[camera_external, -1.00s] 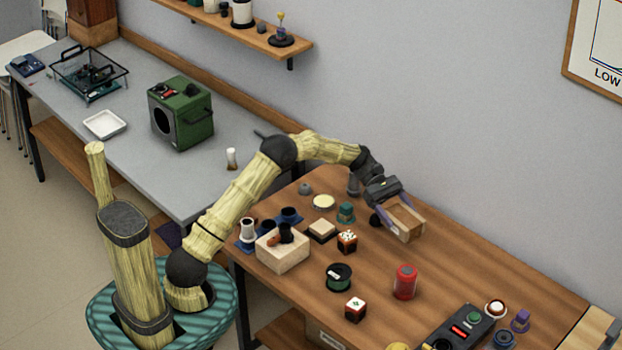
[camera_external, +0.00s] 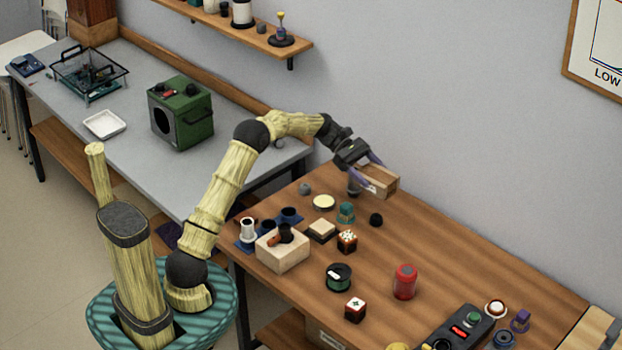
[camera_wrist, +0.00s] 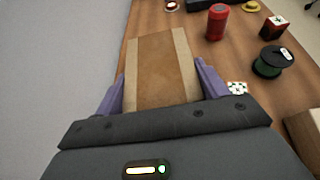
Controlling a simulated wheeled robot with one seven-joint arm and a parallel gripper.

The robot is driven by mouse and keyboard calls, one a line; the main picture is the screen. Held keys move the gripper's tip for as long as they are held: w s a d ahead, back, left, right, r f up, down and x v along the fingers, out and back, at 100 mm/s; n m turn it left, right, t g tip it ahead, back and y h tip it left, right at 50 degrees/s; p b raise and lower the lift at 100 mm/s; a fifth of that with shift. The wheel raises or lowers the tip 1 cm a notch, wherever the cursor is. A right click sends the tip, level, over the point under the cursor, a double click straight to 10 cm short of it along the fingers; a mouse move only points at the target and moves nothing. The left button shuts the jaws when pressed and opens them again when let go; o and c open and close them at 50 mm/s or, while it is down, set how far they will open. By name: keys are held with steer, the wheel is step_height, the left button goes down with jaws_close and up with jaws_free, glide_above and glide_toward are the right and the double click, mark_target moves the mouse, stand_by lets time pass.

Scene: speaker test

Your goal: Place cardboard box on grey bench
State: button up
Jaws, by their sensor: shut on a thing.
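The cardboard box (camera_external: 380,180) is small and brown with paler edges. My gripper (camera_external: 369,173) is shut on it and holds it in the air above the far edge of the wooden table, near the wall. In the wrist view the box (camera_wrist: 160,72) fills the space between the two purple fingers of my gripper (camera_wrist: 162,92). The grey bench (camera_external: 150,180) stands to the left along the same wall, with bare surface around its middle and right end. My arm hides part of its right end.
A green machine (camera_external: 182,112), a white tray (camera_external: 104,124) and a black wire basket (camera_external: 90,70) stand on the bench. A wall shelf (camera_external: 230,22) hangs above the bench.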

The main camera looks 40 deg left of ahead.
steer(key=s+a+n+t+y, duration=0.1)
steer(key=s+a+n+t, duration=0.15)
steer(key=a, duration=0.95)
steer(key=s+a+n+t+y, duration=0.1)
steer(key=s+a+n+t, duration=0.15)
steer(key=a, duration=0.95)
steer(key=s+a+n+t+y, duration=0.1)
steer(key=s+a+n+t, duration=0.15)
steer(key=a, duration=1.05)
steer(key=s+a+n+t+y+b, duration=0.1)
steer(key=s+a+n+t+y, duration=0.35)
steer(key=s+a, duration=1.55)
step_height(320, 180, down, 9)
steer(key=shift+w+a+r+n+y, duration=0.15)
steer(key=shift+w+a+n+y, duration=0.2)
steer(key=shift+a+n+y, duration=0.1)
steer(key=shift+f+b, duration=0.35)
steer(key=shift+f, duration=2.75)
